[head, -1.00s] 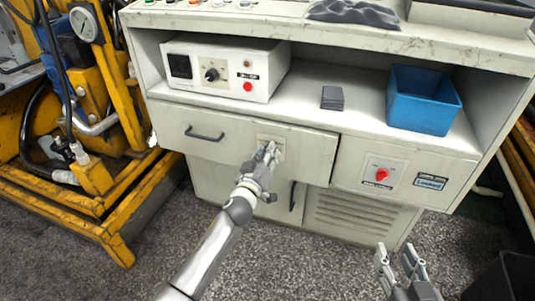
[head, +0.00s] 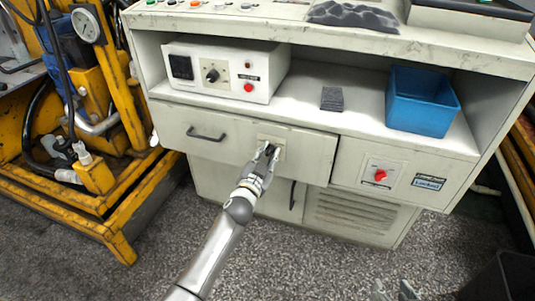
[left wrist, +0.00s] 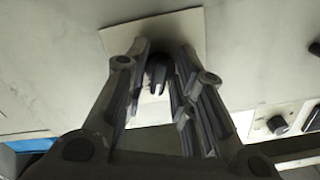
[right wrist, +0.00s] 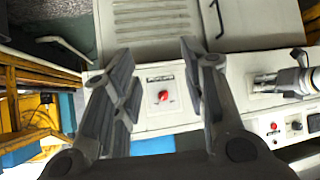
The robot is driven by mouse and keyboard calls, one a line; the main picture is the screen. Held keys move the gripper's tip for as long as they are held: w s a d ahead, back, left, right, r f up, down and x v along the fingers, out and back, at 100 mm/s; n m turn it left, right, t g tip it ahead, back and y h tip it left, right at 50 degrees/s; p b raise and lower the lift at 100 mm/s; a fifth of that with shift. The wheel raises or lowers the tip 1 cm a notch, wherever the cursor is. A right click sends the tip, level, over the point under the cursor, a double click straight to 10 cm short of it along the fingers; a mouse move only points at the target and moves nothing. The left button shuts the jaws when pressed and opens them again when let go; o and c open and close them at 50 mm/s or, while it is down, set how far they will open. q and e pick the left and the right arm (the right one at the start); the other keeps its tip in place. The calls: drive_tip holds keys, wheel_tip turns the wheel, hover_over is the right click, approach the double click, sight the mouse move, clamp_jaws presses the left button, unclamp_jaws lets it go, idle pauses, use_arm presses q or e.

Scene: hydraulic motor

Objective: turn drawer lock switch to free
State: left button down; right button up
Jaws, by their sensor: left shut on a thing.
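The drawer lock switch is a small dark knob (left wrist: 158,72) on a pale square plate (left wrist: 120,38) on the drawer front. In the head view the plate (head: 279,143) sits at the right part of the drawer (head: 232,136). My left gripper (head: 268,151) is at the plate, with its fingers on both sides of the knob and shut on it. In the left wrist view the fingers (left wrist: 163,55) partly hide the knob, so its exact angle is hard to read. My right gripper (right wrist: 158,52) is open and empty, low at the bottom edge of the head view (head: 398,292).
A yellow machine (head: 95,195) is at left.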

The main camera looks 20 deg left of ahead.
use_arm(q)
drive_tip(key=m, duration=0.4)
use_arm(e)
drive_tip(key=shift+s+d+f+g, duration=0.2)
drive_tip(key=shift+s+f+g, duration=0.1)
drive_tip(key=shift+s+f, duration=0.1)
idle(0.4)
use_arm(q)
drive_tip(key=c, duration=1.5)
unclamp_jaws()
use_arm(e)
drive_tip(key=shift+s, duration=0.1)
use_arm(q)
drive_tip(key=s, duration=1.2)
drive_tip(key=shift+a, duration=0.2)
